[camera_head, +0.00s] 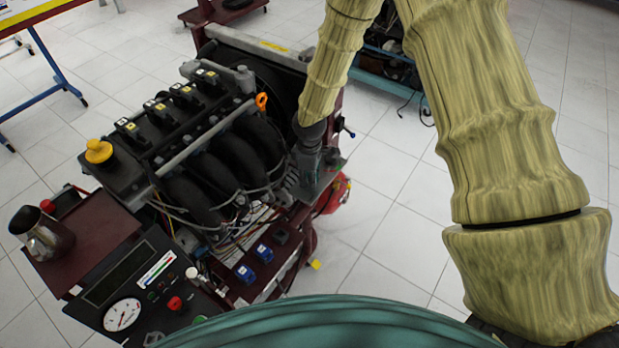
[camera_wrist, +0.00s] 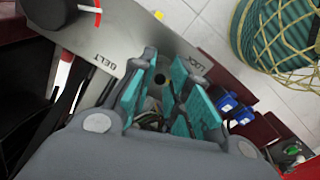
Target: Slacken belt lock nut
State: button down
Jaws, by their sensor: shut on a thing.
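A grey metal plate marked BELT LOCK (camera_wrist: 118,38) lies under my gripper in the wrist view. My gripper (camera_wrist: 165,90) has its teal-padded fingers at the plate, one on each side of a small dark round part (camera_wrist: 160,79), which I take for the belt lock nut. The fingers are closed in on it, and most of it is hidden between the pads. In the head view my gripper (camera_head: 308,165) points down at the right front corner of the engine (camera_head: 205,140), next to the grey plate (camera_head: 328,178). The nut is hidden there.
A dark knob with a red and white mark (camera_wrist: 90,10) stands on the plate's far end. Blue connectors (camera_head: 264,251) sit low on the trainer's front. A control panel with a gauge (camera_head: 122,314) and a metal jug (camera_head: 42,234) are at left. Tiled floor is free at right.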

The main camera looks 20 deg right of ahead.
jog(key=c, duration=1.3)
grip_release()
jog(key=shift+r, duration=0.1)
notch_tip(320, 180, up, 12)
jog(key=shift+f, duration=0.1)
